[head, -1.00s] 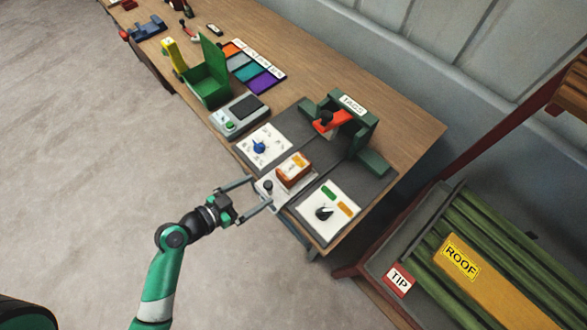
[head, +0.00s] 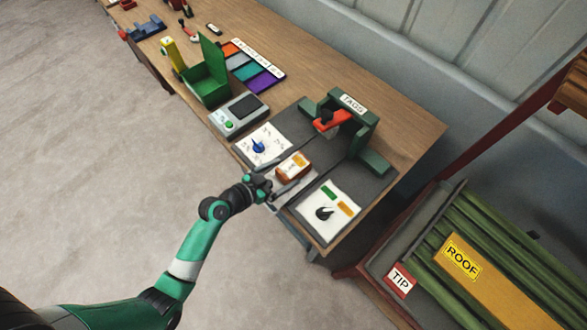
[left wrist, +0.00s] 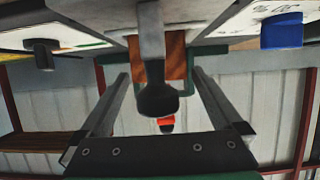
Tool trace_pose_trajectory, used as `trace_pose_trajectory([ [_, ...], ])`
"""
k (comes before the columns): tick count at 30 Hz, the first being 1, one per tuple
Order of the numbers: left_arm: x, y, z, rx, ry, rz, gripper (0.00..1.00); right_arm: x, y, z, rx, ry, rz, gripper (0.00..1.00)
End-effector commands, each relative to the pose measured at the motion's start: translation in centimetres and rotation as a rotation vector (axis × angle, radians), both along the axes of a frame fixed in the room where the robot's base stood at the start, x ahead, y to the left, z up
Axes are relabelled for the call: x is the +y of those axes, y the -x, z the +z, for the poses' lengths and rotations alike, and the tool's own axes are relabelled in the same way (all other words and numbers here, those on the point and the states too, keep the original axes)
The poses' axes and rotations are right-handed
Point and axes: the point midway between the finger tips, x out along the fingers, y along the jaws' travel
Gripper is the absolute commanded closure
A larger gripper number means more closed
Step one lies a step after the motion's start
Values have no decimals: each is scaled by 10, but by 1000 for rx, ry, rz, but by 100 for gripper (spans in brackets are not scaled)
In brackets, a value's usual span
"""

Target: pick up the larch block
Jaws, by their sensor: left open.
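The block (head: 293,168), orange-brown with a pale label too small to read, sits on a light plate in the middle of the dark station on the bench; I take it as the larch block. My left gripper (head: 280,183) is at the near side of that plate, its fingers reaching toward the block. In the left wrist view, the open fingers (left wrist: 160,76) stand left and right of the brown block (left wrist: 175,58), which is partly hidden behind a dark knob on a grey stem (left wrist: 156,95). I cannot tell whether either finger touches the block.
A panel with a blue knob (head: 258,146) lies left of the block, and one with a black knob (head: 324,213) lies right. A green press marked TAGS (head: 353,103) stands behind. A scale (head: 238,116) and an open green box (head: 207,84) are farther left.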

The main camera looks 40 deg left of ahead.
Motion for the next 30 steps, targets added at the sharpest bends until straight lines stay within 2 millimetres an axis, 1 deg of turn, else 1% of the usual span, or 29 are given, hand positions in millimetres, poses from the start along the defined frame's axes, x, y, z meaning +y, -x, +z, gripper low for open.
trace_pose_trajectory([
  [2,0,0,0,0,0,0,0,0,0,0,0,0,0,50],
  [5,0,0,0,0,0,0,16,0,0,0,0,0,0,50],
  [9,0,1,0,0,0,0,41,0,0,0,0,0,0,50],
  [14,0,1,0,0,0,0,70,0,0,0,0,0,0,50],
  [15,0,1,0,0,0,0,77,0,0,0,0,0,0,50],
  [18,0,0,1,-2,0,1,94,0,0,0,0,0,0,50],
  [26,0,0,3,-2,0,1,94,0,0,1,0,0,0,50],
  [30,0,0,15,-3,-2,0,94,0,0,7,0,0,0,50],
])
